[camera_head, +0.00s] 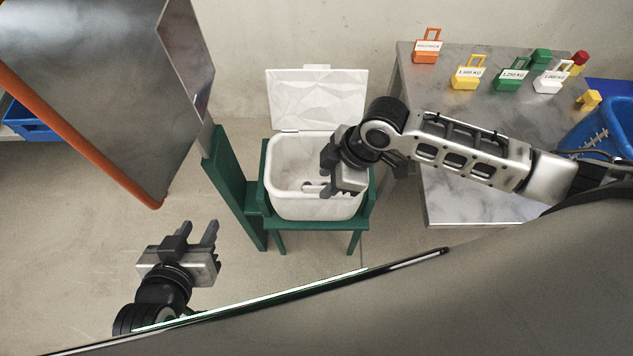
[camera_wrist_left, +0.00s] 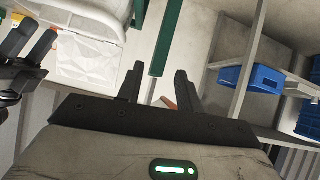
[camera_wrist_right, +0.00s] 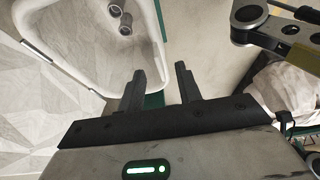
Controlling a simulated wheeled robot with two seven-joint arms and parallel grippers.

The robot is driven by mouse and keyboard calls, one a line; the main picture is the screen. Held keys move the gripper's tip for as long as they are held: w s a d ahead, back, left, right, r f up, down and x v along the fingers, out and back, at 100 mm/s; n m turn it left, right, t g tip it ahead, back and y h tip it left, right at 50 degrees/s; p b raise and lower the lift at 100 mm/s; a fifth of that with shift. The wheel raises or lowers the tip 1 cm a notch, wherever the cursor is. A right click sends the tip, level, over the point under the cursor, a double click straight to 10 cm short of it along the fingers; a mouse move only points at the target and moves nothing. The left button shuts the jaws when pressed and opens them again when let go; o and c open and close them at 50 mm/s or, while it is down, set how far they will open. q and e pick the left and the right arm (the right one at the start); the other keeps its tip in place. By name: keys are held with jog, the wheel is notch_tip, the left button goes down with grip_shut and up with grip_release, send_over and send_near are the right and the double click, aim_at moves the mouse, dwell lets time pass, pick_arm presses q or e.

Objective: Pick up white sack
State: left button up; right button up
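A pale, crumpled, sack-like thing (camera_wrist_right: 285,85) shows at the right edge of the right wrist view, partly cut off and behind an arm link. I cannot pick it out in the head view. My right gripper (camera_head: 325,172) is over the open white box, its fingers apart with nothing between them; its fingers also show in the right wrist view (camera_wrist_right: 160,82). My left gripper (camera_head: 197,234) is low at the left over bare floor, open and empty; its fingers also show in the left wrist view (camera_wrist_left: 158,82).
The white box (camera_head: 283,207) has its lid up, holds small grey cylinders and stands on a green stand (camera_head: 357,222). A blue bin (camera_head: 612,125) is at right. A large grey panel fills upper left.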

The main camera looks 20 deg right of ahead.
aim_at(316, 192)
jog(key=x, duration=0.3)
jog(key=b+x, duration=0.1)
jog(key=x, duration=0.3)
jog(key=shift+w+d+f, duration=0.1)
jog(key=shift+f, duration=0.3)
grip_shut()
jog(key=shift+w+r, duration=0.1)
jog(key=shift+r, duration=0.05)
